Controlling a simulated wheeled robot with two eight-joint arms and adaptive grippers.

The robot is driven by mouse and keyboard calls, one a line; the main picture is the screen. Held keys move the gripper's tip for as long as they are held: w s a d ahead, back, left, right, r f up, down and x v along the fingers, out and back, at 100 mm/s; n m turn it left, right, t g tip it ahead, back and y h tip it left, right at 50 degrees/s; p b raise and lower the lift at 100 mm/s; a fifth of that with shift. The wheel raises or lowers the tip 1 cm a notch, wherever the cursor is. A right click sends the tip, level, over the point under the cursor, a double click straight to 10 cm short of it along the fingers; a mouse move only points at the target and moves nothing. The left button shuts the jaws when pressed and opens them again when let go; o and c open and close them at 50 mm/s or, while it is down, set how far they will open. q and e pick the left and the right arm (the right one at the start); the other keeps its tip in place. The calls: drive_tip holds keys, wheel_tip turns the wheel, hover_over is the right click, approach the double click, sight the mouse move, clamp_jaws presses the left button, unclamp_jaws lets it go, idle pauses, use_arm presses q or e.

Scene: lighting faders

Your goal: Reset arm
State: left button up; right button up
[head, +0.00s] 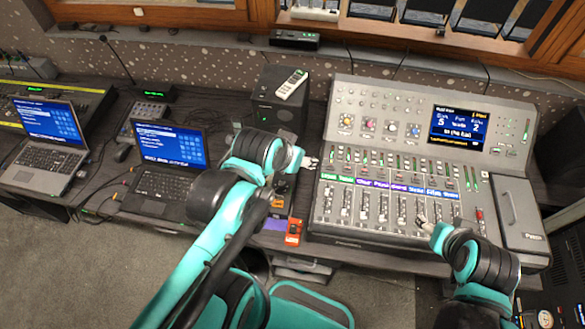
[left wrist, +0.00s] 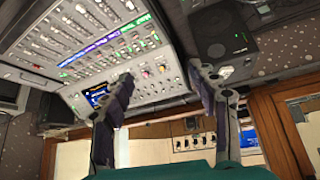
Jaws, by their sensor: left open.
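The lighting console (head: 318,215) with rows of faders and a lit screen (head: 459,128) stands at the right of the desk. My left gripper (head: 309,162) is at the console's left edge, empty, with its fingers apart. In the left wrist view the two dark fingers (left wrist: 163,84) stand wide apart, with the console (left wrist: 75,62) upside down beyond them. My right gripper (head: 426,222) is over the lower right part of the fader rows. Its fingertips are too small to tell whether they touch a fader or are open.
Two open laptops (head: 38,158) (head: 160,185) stand left on the desk. A black speaker box (head: 262,97) with a white remote (head: 292,84) on top stands behind my left gripper. An orange box (head: 294,232) sits by the console's left side. Chairs (head: 310,290) stand in front.

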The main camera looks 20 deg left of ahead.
use_arm(q)
drive_tip(key=s, duration=0.1)
drive_tip(key=s+f, duration=0.1)
drive_tip(key=s, duration=0.1)
drive_tip(key=shift+d+f, duration=0.25)
drive_tip(key=shift+f, duration=0.1)
wheel_tip(320, 180, down, 17)
drive_tip(key=b, duration=1.7)
